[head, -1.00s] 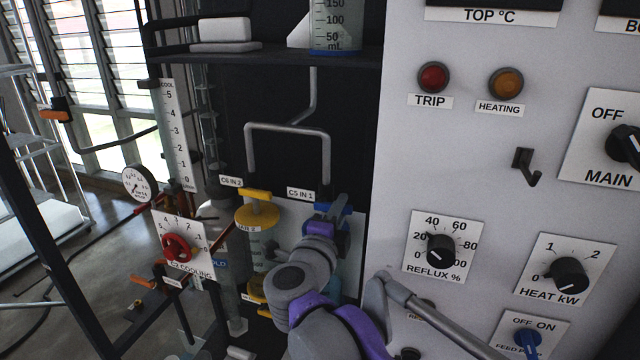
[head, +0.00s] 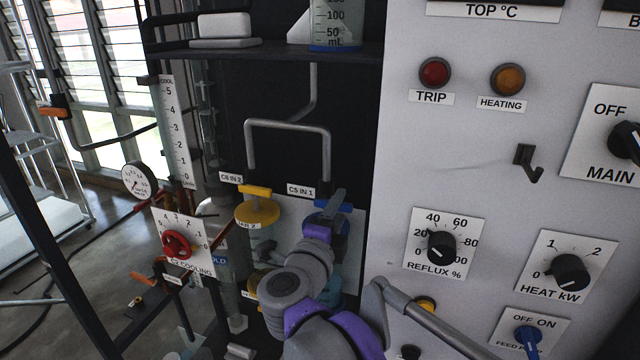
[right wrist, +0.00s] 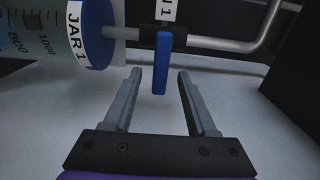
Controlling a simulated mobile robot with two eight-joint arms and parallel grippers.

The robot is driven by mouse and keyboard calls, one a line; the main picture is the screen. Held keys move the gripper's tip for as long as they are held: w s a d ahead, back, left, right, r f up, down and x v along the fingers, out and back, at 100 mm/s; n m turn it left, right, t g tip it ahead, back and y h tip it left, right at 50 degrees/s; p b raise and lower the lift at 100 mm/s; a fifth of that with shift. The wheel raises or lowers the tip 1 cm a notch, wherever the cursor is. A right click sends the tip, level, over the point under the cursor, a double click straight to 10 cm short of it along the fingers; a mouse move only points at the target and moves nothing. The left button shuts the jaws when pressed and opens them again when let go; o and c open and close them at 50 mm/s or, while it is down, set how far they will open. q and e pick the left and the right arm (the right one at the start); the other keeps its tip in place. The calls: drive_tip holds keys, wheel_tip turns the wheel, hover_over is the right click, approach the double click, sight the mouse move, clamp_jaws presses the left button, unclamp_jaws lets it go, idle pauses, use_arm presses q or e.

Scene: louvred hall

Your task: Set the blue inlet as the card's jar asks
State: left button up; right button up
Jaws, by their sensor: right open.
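The blue inlet's handle (right wrist: 161,63) hangs from a black valve body on the grey pipe in the right wrist view. It lies crosswise to the pipe. In the head view the handle (head: 346,207) shows partly, under the C5 IN 1 label. My right gripper (right wrist: 157,76) is open. Its fingertips stand on either side of the handle, with a visible gap on both sides. In the head view the right gripper (head: 333,207) partly hides the inlet. Jar 1 (right wrist: 55,35), with a blue cap, is beside the valve. I cannot make out the card. My left gripper is not in view.
The yellow inlet handle (head: 255,191) and yellow-capped jar 2 stand left of my right arm. The red cooling knob (head: 176,244) is farther left. The panel with the reflux knob (head: 441,247) and hook (head: 527,163) stands close on the right.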

drive_tip(key=shift+v, duration=2.75)
drive_tip(key=b+v, duration=0.1)
drive_tip(key=v, duration=1)
drive_tip(key=shift+w+d+r, duration=0.1)
